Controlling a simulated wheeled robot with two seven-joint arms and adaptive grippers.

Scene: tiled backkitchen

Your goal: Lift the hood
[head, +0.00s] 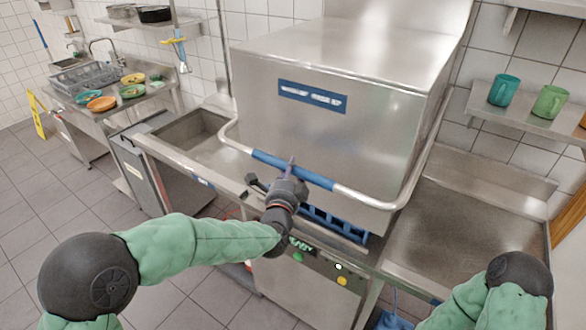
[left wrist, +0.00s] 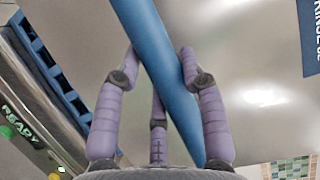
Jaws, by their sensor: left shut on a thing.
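The hood (head: 330,105) is a large steel box on the dishwasher, with a blue label on its front. A bar handle (head: 362,195) runs around its front, with a blue grip section (head: 268,158) in the middle. My left gripper (head: 291,172) is at this blue section. In the left wrist view the blue grip (left wrist: 165,60) passes between the purple fingers of my left gripper (left wrist: 160,85), which are shut around it. A blue rack (head: 335,222) shows in a gap below the hood's front edge. My right arm shows at the lower right of the head view; its gripper is out of sight.
A steel sink counter (head: 180,148) adjoins on the left and a bare steel counter (head: 455,235) on the right. A wall shelf (head: 530,118) holds a teal mug (head: 504,90) and a green mug (head: 549,101). Plates (head: 101,103) lie on the far left counter.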

